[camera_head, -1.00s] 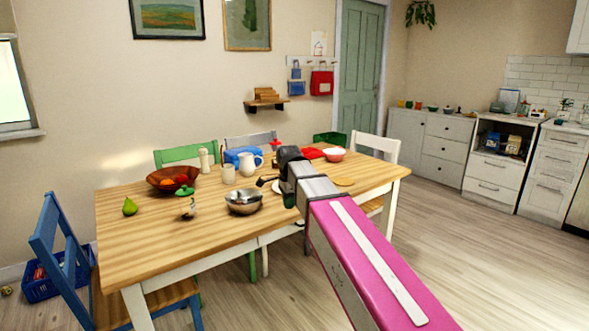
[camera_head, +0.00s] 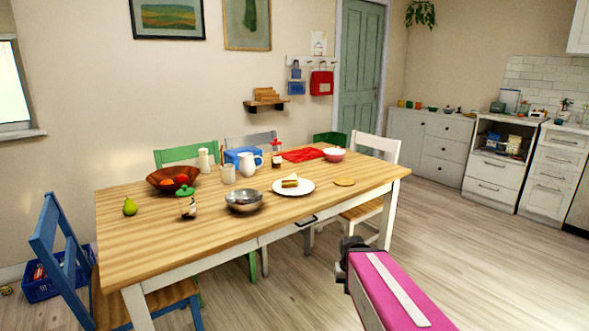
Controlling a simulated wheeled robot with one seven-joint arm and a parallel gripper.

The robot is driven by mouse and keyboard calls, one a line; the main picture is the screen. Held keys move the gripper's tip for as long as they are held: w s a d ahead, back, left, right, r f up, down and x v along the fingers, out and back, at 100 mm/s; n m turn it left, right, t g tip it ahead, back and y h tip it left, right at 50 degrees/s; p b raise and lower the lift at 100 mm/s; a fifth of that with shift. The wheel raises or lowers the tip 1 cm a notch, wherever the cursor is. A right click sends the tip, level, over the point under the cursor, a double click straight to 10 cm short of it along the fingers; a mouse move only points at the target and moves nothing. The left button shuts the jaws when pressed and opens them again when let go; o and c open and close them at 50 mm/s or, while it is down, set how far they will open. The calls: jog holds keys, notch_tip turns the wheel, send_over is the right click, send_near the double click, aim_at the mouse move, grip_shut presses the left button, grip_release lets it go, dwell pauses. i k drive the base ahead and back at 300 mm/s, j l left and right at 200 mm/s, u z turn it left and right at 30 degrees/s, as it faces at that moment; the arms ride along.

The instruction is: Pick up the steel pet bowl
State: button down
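The steel pet bowl (camera_head: 244,201) is a shiny silver bowl standing upright near the front edge of the wooden table, about mid-length. My gripper (camera_head: 350,246) shows only as a small dark shape at the far end of my pink arm, at lower right. In the picture it is to the right of the bowl and lower, in front of the table's right end, well apart from the bowl. Its fingers cannot be made out, and I see nothing held in it.
On the table (camera_head: 190,233), a plate with a sandwich (camera_head: 307,187) is right of the bowl. A blue chair (camera_head: 66,262) stands at left. Floor at right is clear.

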aim_at(253, 198)
jog(key=l+u, duration=0.35)
jog(key=i+l+u, duration=0.1)
jog(key=u, duration=0.3)
jog(key=k+l+u, duration=0.15)
jog(key=u, duration=0.35)
